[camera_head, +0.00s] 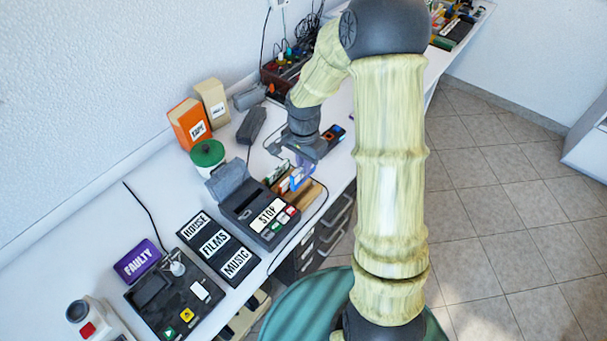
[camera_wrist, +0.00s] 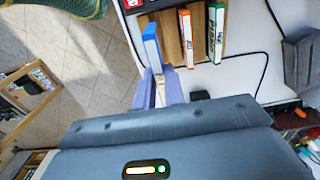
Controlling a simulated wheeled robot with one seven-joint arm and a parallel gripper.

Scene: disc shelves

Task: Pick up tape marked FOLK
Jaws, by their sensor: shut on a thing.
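My gripper (camera_head: 302,166) is over the wooden tape rack (camera_head: 309,193) on the white table. Its purple-grey fingers (camera_wrist: 159,78) are shut on a blue-edged tape (camera_wrist: 152,46) with a white face. In the wrist view this tape is at the near end of the rack, beside an orange-edged tape (camera_wrist: 187,38) and a green-edged tape (camera_wrist: 216,32). No lettering on these tapes is readable, so I cannot tell which is marked FOLK. I cannot tell whether the held tape is clear of the rack.
A black player marked STOP (camera_head: 262,212) stands beside the rack. A black panel labelled HOUSE, FILMS and MUSIC (camera_head: 218,248) and a purple FAULTY box (camera_head: 138,262) lie further left. A dark cable runs around the rack.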

